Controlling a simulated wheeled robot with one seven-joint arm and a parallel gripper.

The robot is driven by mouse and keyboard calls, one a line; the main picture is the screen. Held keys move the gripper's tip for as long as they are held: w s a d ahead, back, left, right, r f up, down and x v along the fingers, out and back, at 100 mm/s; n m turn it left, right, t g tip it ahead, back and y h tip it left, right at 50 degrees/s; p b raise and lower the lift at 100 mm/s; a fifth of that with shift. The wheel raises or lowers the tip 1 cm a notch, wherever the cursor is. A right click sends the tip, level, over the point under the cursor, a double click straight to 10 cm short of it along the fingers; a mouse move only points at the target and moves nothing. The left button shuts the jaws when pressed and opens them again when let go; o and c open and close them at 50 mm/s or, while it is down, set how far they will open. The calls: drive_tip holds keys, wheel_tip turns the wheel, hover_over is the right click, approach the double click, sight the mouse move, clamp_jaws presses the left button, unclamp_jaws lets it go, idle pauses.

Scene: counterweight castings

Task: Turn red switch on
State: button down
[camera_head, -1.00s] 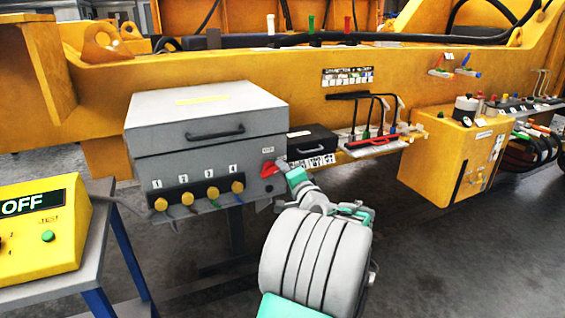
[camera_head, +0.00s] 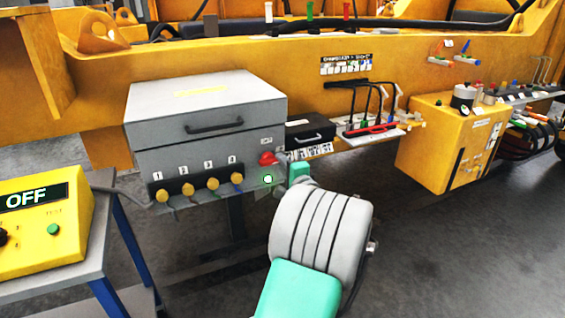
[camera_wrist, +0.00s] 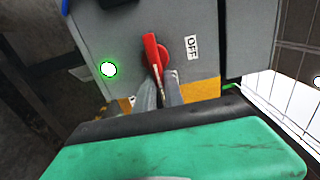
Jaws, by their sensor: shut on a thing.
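The red switch (camera_head: 268,158) is on the front of the grey box, right of the numbered knobs. In the wrist view the red switch (camera_wrist: 155,52) has a long handle in front of a round red base, beside a label reading OFF. My gripper (camera_wrist: 159,92) has its two grey fingers shut on the lower end of the handle. In the head view the fingers are mostly hidden behind my arm. A bright green light (camera_head: 268,179) glows just below the switch and also shows in the wrist view (camera_wrist: 108,69).
The grey box (camera_head: 205,105) has a handled lid and several yellow knobs with cables. A yellow box (camera_head: 45,235) on a table at left has a display reading OFF. A black case (camera_head: 310,133) sits right of the grey box. The floor at right is clear.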

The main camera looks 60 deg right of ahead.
drive_tip(key=shift+w+a+f, duration=0.1)
drive_tip(key=shift+a+f, duration=0.1)
drive_tip(key=shift+f, duration=0.2)
drive_tip(key=c, duration=1.6)
unclamp_jaws()
drive_tip(key=shift+o, duration=0.8)
drive_tip(key=shift+w+r, duration=0.1)
drive_tip(key=shift+r, duration=0.15)
drive_tip(key=v, duration=0.7)
drive_tip(key=shift+s+a, duration=0.2)
drive_tip(key=shift+s, duration=0.15)
